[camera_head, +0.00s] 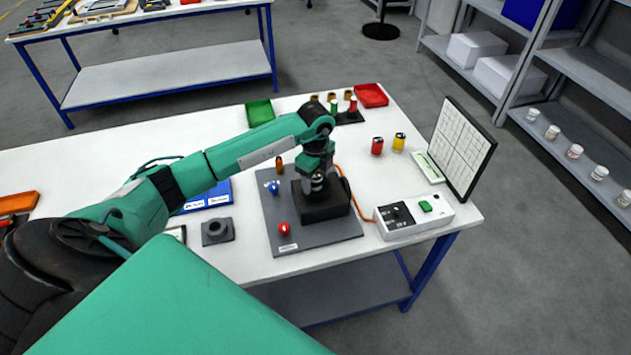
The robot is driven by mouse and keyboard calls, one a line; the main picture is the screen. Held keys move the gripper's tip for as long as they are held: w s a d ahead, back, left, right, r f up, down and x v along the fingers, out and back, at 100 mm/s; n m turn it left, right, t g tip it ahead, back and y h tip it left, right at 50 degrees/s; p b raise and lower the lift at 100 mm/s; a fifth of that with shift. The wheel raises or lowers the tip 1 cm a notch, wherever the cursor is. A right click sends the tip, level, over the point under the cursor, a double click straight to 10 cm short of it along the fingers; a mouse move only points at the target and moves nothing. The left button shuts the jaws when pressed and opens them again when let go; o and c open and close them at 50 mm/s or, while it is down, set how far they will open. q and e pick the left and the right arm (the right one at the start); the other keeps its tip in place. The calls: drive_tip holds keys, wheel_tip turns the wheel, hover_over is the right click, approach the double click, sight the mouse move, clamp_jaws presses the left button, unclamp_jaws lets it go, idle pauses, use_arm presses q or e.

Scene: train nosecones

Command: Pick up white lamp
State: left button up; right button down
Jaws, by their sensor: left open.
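My left gripper (318,180) points down over the black box (323,208) on the dark grey board (270,232). It is open, its fingertips just above or at the top of the box. I cannot make out a white lamp clearly; the fingers and wrist hide the box top, and a small pale patch between them cannot be told from the gripper. My right gripper is not in view.
A white control box (414,216) with a green button and an orange cable stands right of the board. Behind are red (377,146) and yellow (399,142) cylinders, a tilted panel (461,148), and red (371,95) and green (260,112) bins.

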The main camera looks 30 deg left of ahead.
use_arm(q)
drive_tip(key=c, duration=1.1)
drive_tip(key=shift+r, duration=0.1)
